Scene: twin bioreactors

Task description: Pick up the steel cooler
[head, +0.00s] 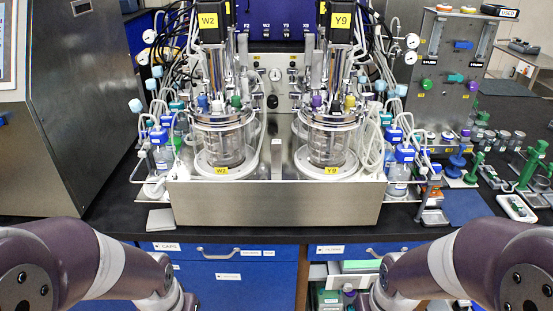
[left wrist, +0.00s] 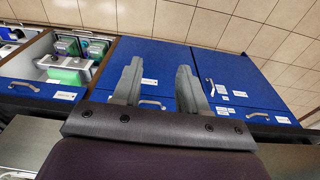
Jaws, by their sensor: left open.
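Two glass bioreactors stand side by side on a steel base: the left one, W2 (head: 224,140), and the right one, Y9 (head: 328,140). Upright steel cylinders rise from their lids, one on W2 (head: 243,62) and one on Y9 (head: 335,66). I cannot tell for sure which part is the steel cooler. My left gripper (left wrist: 160,68) shows in the left wrist view, open and empty, its two grey fingers apart in front of blue cabinet fronts. In the head view both my arms reach in low at the sides, their grippers out of frame.
The steel base (head: 275,205) has a raised front wall near the black bench edge. Tubing and small bottles (head: 402,155) crowd both sides. Green-handled tools (head: 530,165) stand at right. Blue drawers (head: 225,275) lie below; an open drawer (head: 350,268) holds boxes.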

